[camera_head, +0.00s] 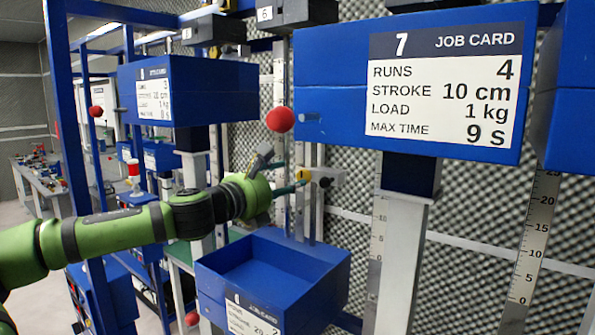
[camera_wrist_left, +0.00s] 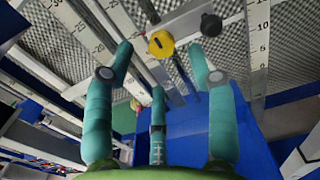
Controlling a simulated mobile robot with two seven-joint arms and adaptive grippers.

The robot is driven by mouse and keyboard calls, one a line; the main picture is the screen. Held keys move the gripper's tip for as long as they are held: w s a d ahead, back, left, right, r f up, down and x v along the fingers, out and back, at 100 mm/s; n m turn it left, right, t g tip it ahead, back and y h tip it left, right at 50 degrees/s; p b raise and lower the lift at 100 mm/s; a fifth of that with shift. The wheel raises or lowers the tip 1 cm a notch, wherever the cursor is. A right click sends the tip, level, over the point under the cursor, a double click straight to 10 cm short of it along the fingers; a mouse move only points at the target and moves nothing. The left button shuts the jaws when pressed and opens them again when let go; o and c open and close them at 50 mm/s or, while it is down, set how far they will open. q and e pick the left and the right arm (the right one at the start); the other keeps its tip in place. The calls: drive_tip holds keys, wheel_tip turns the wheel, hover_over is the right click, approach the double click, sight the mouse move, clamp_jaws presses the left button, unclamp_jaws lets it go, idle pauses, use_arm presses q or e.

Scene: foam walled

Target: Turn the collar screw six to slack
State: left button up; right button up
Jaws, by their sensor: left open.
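A pale collar block (camera_head: 326,186) sits on the vertical rods of the station behind the blue box marked 6. It carries a yellow round screw head (camera_head: 303,173) and a black knob (camera_head: 325,182). In the left wrist view the yellow head (camera_wrist_left: 160,43) shows a dark mark, with the black knob (camera_wrist_left: 211,25) to its right. My left gripper (camera_head: 286,176) is open, its teal fingers (camera_wrist_left: 160,60) spread on either side of the yellow head in the wrist picture. It holds nothing; whether a finger touches is unclear. My right gripper is not in view.
The open blue box (camera_head: 322,270) stands below my gripper. A red ball (camera_head: 280,119) is just above it. A large blue box with job card 7 (camera_head: 345,75) is at upper right; another blue box (camera_head: 215,90) is at upper left. Ruler strips (camera_head: 530,245) stand along the foam wall.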

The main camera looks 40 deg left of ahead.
sight(301, 175)
use_arm(q)
drive_tip(key=w+p, duration=0.1)
drive_tip(key=w, duration=0.1)
drive_tip(key=shift+w+r, duration=0.15)
drive_tip(key=shift+w, duration=0.15)
drive_tip(key=shift+w+a+f+p, duration=0.1)
drive_tip(key=shift+w+a+p, duration=0.1)
drive_tip(key=shift+w+p, duration=0.25)
drive_tip(key=shift+w+a+f+p, duration=0.15)
drive_tip(key=shift+w+p, duration=0.2)
drive_tip(key=shift+w, duration=0.5)
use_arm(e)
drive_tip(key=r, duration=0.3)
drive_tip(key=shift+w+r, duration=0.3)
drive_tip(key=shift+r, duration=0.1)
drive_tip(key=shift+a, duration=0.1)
use_arm(q)
drive_tip(key=c, duration=1.1)
clamp_jaws()
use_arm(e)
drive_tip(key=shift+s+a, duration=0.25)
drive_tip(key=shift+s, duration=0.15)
